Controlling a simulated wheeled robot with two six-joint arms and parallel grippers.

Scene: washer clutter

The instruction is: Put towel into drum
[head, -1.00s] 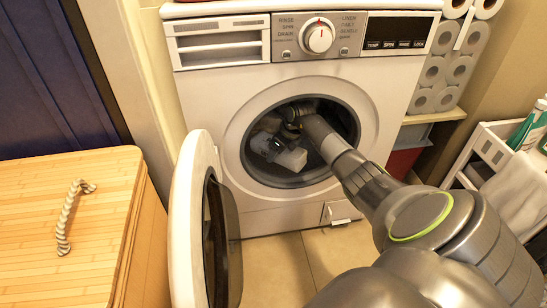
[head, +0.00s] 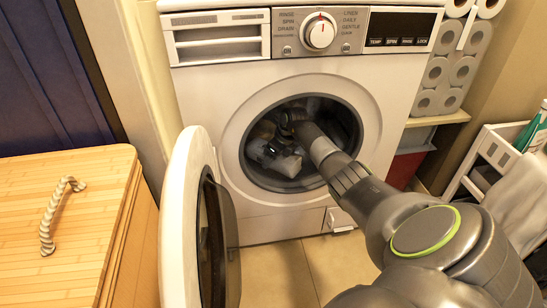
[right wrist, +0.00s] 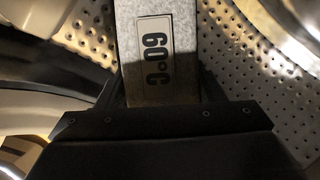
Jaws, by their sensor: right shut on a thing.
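The washer drum (head: 345,125) is open at the front, and my right arm reaches in through the opening. My right gripper (head: 270,150) is inside the drum, shut on a pale grey towel (head: 288,166). In the right wrist view the towel (right wrist: 187,80) is a light grey strip with a dark-printed label, between the fingers of the right gripper (right wrist: 158,85). The perforated drum wall (right wrist: 75,35) shows behind it. The towel's far end is out of that view. My left gripper is not in view.
The round washer door (head: 180,200) stands open to the left. A wooden box (head: 70,200) with a rope handle stands at the left. Toilet rolls (head: 450,75) and a white cart (head: 490,160) are at the right. Bare floor lies in front of the washer.

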